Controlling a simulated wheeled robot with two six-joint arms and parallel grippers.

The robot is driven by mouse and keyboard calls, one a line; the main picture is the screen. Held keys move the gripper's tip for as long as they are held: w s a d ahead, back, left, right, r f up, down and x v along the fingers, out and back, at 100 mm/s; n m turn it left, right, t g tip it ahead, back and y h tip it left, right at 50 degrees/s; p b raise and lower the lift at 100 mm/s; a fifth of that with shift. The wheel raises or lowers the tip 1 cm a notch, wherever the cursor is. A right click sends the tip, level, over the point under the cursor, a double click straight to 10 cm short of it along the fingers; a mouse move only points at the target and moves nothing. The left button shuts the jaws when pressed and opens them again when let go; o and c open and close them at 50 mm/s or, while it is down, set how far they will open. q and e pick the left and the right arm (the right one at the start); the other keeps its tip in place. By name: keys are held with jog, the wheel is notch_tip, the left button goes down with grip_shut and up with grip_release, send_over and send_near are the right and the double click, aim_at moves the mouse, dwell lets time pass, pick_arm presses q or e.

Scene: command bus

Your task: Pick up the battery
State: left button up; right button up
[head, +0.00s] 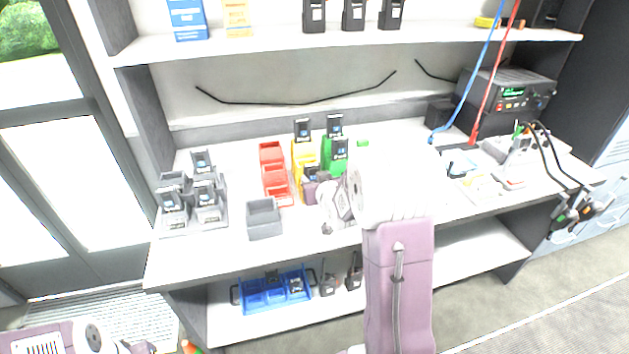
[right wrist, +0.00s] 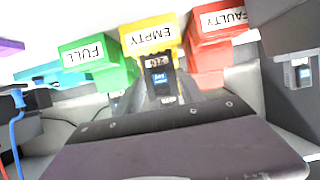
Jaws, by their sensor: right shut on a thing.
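A small dark battery (head: 311,173) with a blue label is at the tips of my right gripper (head: 312,188), in front of the yellow bin (head: 297,160). In the right wrist view the battery (right wrist: 158,77) stands upright between the fingertips, before the yellow bin marked EMPTY (right wrist: 150,37). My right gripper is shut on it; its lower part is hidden. Other batteries show at the yellow bin (head: 302,128) and the green bin (head: 340,150). Part of my left arm shows at the bottom left; its jaws cannot be made out.
Red bins (head: 272,172), one marked FAULTY (right wrist: 208,50), stand beside the yellow one; the green bin (right wrist: 97,62) is marked FULL. A grey bin (head: 264,219) and a charger with several batteries (head: 205,197) are to the left. A radio unit (head: 510,95) is at the right.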

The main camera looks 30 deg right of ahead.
aim_at(313, 166)
notch_tip(313, 166, up, 4)
jog(key=shift+f+p, duration=0.2)
jog(key=shift+p, duration=0.3)
jog(key=r+v, duration=0.1)
jog(key=v, duration=1.2)
jog(key=shift+w+a+r, duration=0.15)
jog(key=shift+a+r, duration=0.15)
jog(key=shift+r, duration=0.05)
jog(key=shift+w+r, duration=0.1)
